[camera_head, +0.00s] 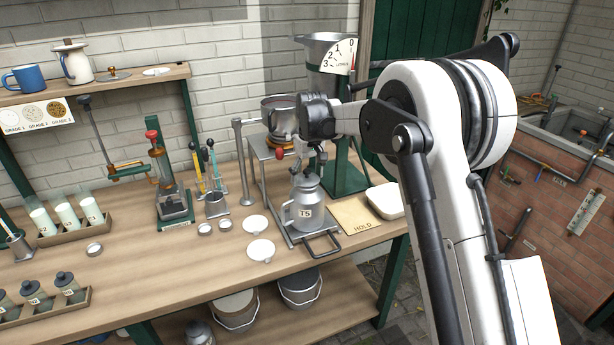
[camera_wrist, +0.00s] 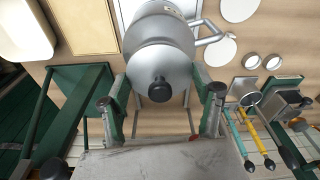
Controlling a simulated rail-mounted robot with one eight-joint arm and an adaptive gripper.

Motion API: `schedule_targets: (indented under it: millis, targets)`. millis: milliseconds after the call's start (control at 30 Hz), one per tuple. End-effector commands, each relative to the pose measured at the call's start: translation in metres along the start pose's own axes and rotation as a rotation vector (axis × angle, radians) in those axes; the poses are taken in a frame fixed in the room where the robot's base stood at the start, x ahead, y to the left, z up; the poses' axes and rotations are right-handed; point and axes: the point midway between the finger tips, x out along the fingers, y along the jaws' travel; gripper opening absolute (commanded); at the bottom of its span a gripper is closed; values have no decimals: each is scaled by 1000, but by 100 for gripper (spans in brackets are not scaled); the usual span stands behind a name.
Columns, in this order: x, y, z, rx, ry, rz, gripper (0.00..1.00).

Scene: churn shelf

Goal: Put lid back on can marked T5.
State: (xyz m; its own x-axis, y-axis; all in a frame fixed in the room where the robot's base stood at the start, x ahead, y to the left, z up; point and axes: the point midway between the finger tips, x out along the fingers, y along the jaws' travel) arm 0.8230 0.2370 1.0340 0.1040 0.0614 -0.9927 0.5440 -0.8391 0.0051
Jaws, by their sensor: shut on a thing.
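The grey metal can marked T5 (camera_head: 303,213) stands upright on a small metal platform (camera_head: 316,238) near the bench's right end. Its side handle shows in the wrist view (camera_wrist: 206,32). A domed grey lid (camera_head: 305,181) with a dark knob is at the can's mouth; it fills the middle of the wrist view (camera_wrist: 160,62). I cannot tell whether it is fully seated. My gripper (camera_head: 310,166) is directly above the can, its fingers on either side of the lid in the wrist view (camera_wrist: 163,98), shut on it. The finger contacts are partly hidden.
Behind stand a pot (camera_head: 279,112) on a metal stand and a dial hopper (camera_head: 328,55). Bench space at front centre is clear.

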Motion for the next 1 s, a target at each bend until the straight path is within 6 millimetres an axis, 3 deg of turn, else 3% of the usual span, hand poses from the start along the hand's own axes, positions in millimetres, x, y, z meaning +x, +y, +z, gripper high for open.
schedule_targets:
  millis: [167, 200, 367, 533, 667, 1000]
  targets:
    - [0, 0, 0, 0, 0, 0, 38]
    - [0, 0, 0, 0, 0, 0, 65]
    - [0, 0, 0, 0, 0, 0, 85]
    - [0, 0, 0, 0, 0, 0, 85]
    - [0, 0, 0, 0, 0, 0, 100]
    - [-2, 0, 0, 0, 0, 0, 100]
